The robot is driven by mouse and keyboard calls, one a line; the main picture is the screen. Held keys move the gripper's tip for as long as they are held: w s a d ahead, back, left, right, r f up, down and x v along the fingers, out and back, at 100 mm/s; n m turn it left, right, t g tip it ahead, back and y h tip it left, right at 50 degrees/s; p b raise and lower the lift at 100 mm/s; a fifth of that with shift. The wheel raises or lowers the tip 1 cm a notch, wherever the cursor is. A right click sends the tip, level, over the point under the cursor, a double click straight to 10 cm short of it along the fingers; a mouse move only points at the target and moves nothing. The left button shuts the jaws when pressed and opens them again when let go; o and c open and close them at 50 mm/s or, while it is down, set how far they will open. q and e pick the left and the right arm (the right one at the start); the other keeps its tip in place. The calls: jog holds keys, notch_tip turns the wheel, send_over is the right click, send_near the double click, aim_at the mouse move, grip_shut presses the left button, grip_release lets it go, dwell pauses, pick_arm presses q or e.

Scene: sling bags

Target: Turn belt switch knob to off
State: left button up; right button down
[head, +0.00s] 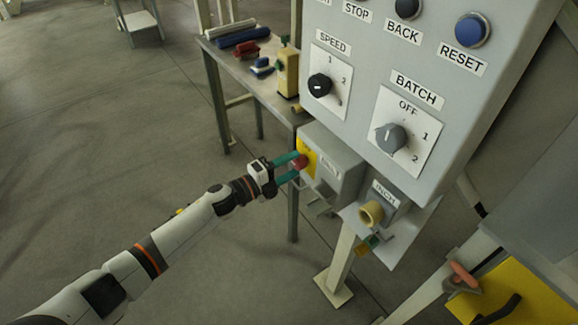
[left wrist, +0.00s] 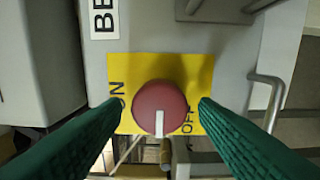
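The belt switch knob (left wrist: 161,107) is round and dark red with a white mark. It sits on a yellow plate (left wrist: 185,68) lettered ON on the left and OFF at the lower right. In the left wrist view the white mark points straight down. In the head view the knob (head: 299,161) is on the side of a grey box (head: 333,165) under the control panel. My left gripper (head: 287,170) is open, its green fingers (left wrist: 158,112) on either side of the knob with gaps visible. Contact is not seen. My right gripper is not in view.
The large control panel (head: 440,75) with SPEED and BATCH knobs is above the box. An INCH button (head: 371,213) is to its right. A workbench (head: 236,62) with several items stands behind. A metal bracket handle (left wrist: 272,98) is right of the plate. Open floor lies left.

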pick_arm(q)
jog(key=shift+s+a, duration=0.1)
jog(key=b+v, duration=0.1)
jog(key=v, duration=1)
jog(key=shift+s+a, duration=0.2)
jog(key=shift+a, duration=0.15)
jog(key=shift+f, duration=0.1)
